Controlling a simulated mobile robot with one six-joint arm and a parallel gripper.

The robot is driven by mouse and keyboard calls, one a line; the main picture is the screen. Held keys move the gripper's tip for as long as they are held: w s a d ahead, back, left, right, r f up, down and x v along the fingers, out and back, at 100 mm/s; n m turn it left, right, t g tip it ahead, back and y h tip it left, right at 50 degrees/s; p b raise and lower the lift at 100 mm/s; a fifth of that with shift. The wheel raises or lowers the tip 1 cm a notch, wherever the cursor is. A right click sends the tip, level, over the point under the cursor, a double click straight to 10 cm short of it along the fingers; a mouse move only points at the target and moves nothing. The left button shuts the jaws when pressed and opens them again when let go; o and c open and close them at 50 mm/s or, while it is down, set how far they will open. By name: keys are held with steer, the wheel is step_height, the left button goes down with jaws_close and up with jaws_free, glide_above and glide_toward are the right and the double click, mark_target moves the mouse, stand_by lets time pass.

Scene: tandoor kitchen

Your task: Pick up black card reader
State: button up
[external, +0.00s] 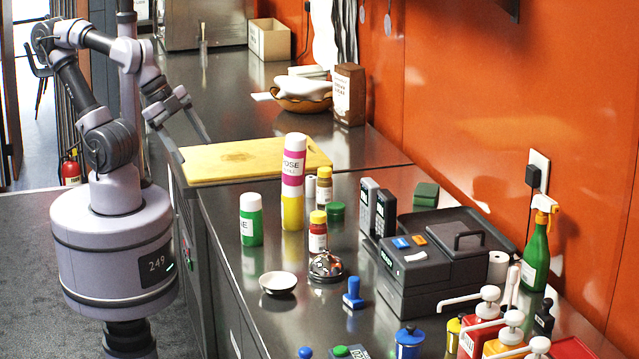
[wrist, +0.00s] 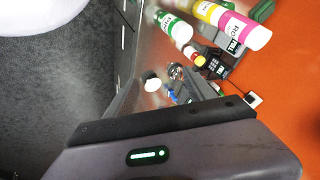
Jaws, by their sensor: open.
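In the wrist view a black device with a keypad (wrist: 214,66) shows small, beyond the bottles. My gripper (external: 170,106) is up at the left, by the counter's side edge and well away from the devices. It is open, with nothing seen in it.
A tall pink-and-yellow bottle (external: 293,180), a green-and-white bottle (external: 250,220), small jars and a metal bell (external: 326,266) stand left of the devices. The dark machine (external: 440,275) is on their right. A yellow cutting board (external: 215,164) lies nearer my arm.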

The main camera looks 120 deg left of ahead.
steer(key=o, duration=0.4)
